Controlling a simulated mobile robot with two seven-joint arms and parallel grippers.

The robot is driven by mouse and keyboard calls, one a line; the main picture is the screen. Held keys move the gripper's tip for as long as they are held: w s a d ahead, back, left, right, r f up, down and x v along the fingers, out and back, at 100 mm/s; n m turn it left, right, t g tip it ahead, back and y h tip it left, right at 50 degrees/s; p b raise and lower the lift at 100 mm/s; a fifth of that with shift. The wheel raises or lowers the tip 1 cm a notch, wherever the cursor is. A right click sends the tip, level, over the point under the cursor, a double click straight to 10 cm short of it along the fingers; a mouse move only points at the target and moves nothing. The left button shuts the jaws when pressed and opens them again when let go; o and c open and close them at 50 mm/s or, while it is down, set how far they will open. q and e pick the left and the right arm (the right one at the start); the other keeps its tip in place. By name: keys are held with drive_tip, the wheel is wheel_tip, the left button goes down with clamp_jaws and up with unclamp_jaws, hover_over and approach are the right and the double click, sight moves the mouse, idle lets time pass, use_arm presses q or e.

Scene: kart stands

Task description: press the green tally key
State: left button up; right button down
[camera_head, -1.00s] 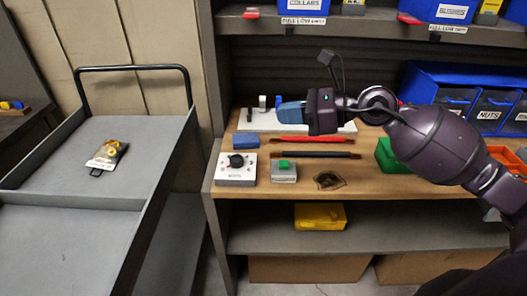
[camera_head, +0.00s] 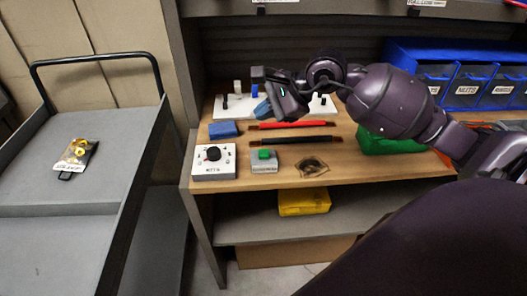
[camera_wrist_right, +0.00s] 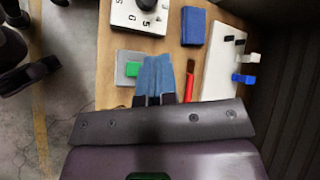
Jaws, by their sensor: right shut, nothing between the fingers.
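The green tally key (camera_head: 264,154) sits on top of a small grey box (camera_head: 264,166) on the wooden bench top, right of the white dial box. In the right wrist view the green key (camera_wrist_right: 132,69) shows just left of my right gripper's blue fingertips. My right gripper (camera_head: 262,110) is shut and empty, above the back of the bench, its fingers partly hidden by its own body in the head view. The wrist view shows its closed blue fingers (camera_wrist_right: 155,76) together. I cannot tell the height gap to the key. My left gripper is not in view.
A white box with a black dial (camera_head: 214,161), a blue block (camera_head: 223,130), a red rod (camera_head: 292,125) and a black rod (camera_head: 305,140) lie close by. A green bin (camera_head: 390,143) stands to the right. A grey cart (camera_head: 70,190) stands at left.

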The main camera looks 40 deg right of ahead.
drive_tip(key=b, duration=0.3)
hover_over(264, 154)
wheel_tip(264, 154, down, 7)
drive_tip(key=shift+f, duration=0.2)
drive_tip(key=shift+f+b, duration=0.4)
drive_tip(key=shift+f, duration=0.3)
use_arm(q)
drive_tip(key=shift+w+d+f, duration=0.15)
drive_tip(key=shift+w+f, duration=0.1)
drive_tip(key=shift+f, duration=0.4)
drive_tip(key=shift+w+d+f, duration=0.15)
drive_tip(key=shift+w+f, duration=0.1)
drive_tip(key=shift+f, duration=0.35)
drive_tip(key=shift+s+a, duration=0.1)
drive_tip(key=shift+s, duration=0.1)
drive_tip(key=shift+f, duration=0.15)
use_arm(e)
drive_tip(key=shift+f, duration=0.15)
